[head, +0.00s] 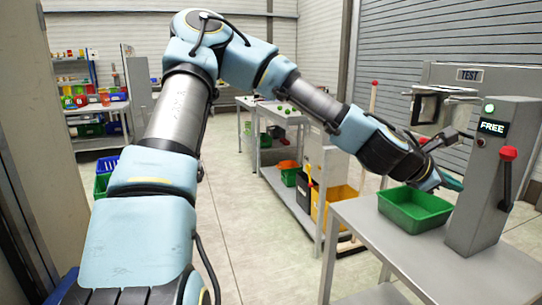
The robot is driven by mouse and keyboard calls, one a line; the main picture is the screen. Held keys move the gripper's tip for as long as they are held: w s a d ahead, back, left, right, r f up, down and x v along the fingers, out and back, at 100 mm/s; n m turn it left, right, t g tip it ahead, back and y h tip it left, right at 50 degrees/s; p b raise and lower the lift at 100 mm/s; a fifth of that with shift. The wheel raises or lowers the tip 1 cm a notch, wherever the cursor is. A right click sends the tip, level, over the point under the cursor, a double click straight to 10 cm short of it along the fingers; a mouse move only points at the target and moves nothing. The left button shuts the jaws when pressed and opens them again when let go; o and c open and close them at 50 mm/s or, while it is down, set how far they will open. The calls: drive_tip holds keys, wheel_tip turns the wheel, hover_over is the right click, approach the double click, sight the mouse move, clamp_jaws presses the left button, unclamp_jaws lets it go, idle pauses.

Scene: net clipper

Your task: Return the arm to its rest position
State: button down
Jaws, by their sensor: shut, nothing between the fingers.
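My arm, light blue and grey, rises from the lower left, bends at the top and reaches down to the right. My gripper (452,181) is at its end, shut and small in the picture, just above the right rim of a green bin and close to the left side of a grey post. I see nothing held in it. I cannot tell whether it touches the bin or the post.
The green bin (414,207) and the grey post (483,180) with a "FREE" display and red-knobbed lever (506,175) stand on a grey table (388,236). A "TEST" machine (468,75) is behind. Shelving (95,110) is far left; the middle floor (262,240) is clear.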

drive_tip(key=w+a+f+m+y, duration=0.3)
drive_tip(key=a+f+m, duration=0.3)
drive_tip(key=a, duration=0.4)
drive_tip(key=w+a+f+m+y, duration=0.35)
drive_tip(key=a+f, duration=0.35)
drive_tip(key=a, duration=0.3)
drive_tip(key=s+a+r+m+y, duration=0.2)
drive_tip(key=a+y, duration=0.1)
drive_tip(key=a, duration=1.2)
drive_tip(key=s+a+r+m+y, duration=0.1)
drive_tip(key=a+m+y, duration=0.2)
drive_tip(key=a, duration=1.2)
drive_tip(key=shift+s+r+m+g, duration=0.3)
drive_tip(key=shift+s+r+m, duration=0.05)
drive_tip(key=shift+d, duration=0.1)
